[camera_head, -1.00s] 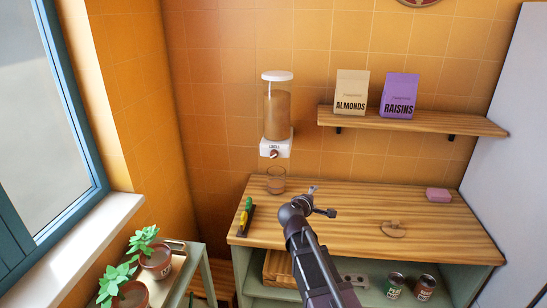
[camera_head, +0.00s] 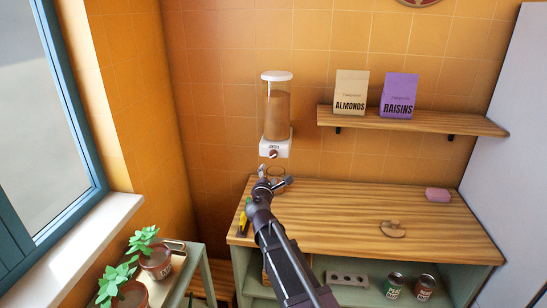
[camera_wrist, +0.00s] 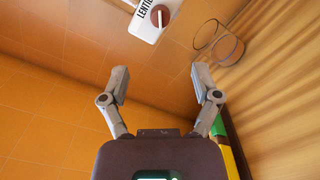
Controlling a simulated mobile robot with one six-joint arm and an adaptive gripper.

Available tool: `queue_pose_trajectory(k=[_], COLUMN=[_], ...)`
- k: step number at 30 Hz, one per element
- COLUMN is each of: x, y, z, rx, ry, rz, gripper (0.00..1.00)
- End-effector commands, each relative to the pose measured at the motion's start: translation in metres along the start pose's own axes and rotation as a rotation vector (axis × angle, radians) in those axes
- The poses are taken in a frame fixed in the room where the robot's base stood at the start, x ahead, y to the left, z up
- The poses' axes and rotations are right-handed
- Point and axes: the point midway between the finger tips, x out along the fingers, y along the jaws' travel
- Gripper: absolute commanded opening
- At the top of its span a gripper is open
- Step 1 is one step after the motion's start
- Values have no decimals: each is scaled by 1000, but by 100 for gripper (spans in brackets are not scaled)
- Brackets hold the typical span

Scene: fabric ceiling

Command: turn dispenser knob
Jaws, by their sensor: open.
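The dispenser (camera_head: 277,112) hangs on the orange tiled wall. It is a clear cylinder with brown contents, a white lid and a white base labelled "LENTILS". Its round brown knob (camera_head: 273,154) sits on the front of the base. The knob also shows at the top of the wrist view (camera_wrist: 160,15), with a pale bar across it. My gripper (camera_head: 274,176) is just below and in front of the knob, apart from it. In the wrist view my gripper (camera_wrist: 159,72) is open and empty, its fingers spread either side of the knob's line.
A wooden counter (camera_head: 340,205) spreads to the right, with a pink block (camera_head: 438,195) and a small round wooden item (camera_head: 393,229). Potted plants (camera_head: 155,260) stand left.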

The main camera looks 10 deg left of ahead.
Motion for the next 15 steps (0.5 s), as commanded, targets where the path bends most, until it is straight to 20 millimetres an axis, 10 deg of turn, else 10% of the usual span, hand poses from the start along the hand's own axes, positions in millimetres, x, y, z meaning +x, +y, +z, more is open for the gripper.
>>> queue_pose_trajectory(k=[15], x=[54], y=[1], z=[-2], rx=[2], ry=[0], rz=[-1], gripper=[80])
